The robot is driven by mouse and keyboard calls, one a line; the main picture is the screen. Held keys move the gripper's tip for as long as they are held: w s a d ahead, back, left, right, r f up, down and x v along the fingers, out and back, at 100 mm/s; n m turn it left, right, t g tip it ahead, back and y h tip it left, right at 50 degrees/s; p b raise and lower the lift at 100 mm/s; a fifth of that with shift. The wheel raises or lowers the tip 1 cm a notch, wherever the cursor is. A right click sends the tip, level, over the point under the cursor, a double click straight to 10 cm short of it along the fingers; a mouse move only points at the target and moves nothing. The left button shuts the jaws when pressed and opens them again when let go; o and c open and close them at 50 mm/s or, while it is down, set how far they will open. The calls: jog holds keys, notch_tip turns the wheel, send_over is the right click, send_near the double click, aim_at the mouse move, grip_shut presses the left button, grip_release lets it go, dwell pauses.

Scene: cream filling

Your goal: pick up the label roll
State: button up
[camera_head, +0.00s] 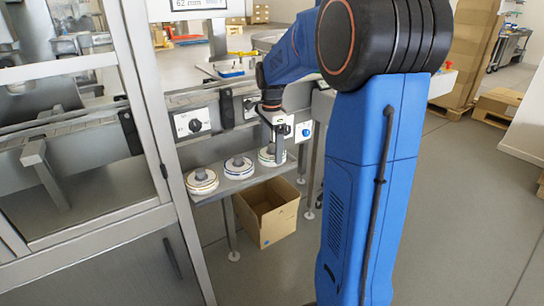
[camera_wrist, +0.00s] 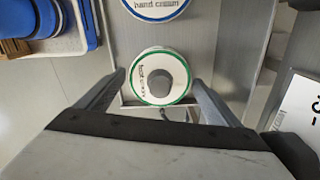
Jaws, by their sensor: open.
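Three label rolls sit in a row on a narrow metal shelf (camera_head: 222,184): a left roll (camera_head: 201,182), a middle roll (camera_head: 239,168) and a right roll (camera_head: 265,158). My gripper (camera_head: 273,148) is over the right roll, pointing down and partly covering it. In the wrist view this is a white roll with a green rim, a grey core and foot cream lettering (camera_wrist: 148,72). My open gripper fingers (camera_wrist: 158,84) stand on either side of it, with gaps showing. A blue-rimmed hand cream roll (camera_wrist: 155,8) is beyond it, cut off by the top edge.
An open cardboard box (camera_head: 277,222) stands on the floor under the shelf. A glazed metal machine frame (camera_head: 150,110) is at the left. Panels with black knobs (camera_head: 193,123) are behind the rolls. A white tray with blue-edged items (camera_wrist: 70,42) is at the wrist view's upper left.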

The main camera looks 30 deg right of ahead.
jog(key=shift+c, duration=0.6)
jog(key=c, duration=0.8)
jog(key=shift+r, duration=0.1)
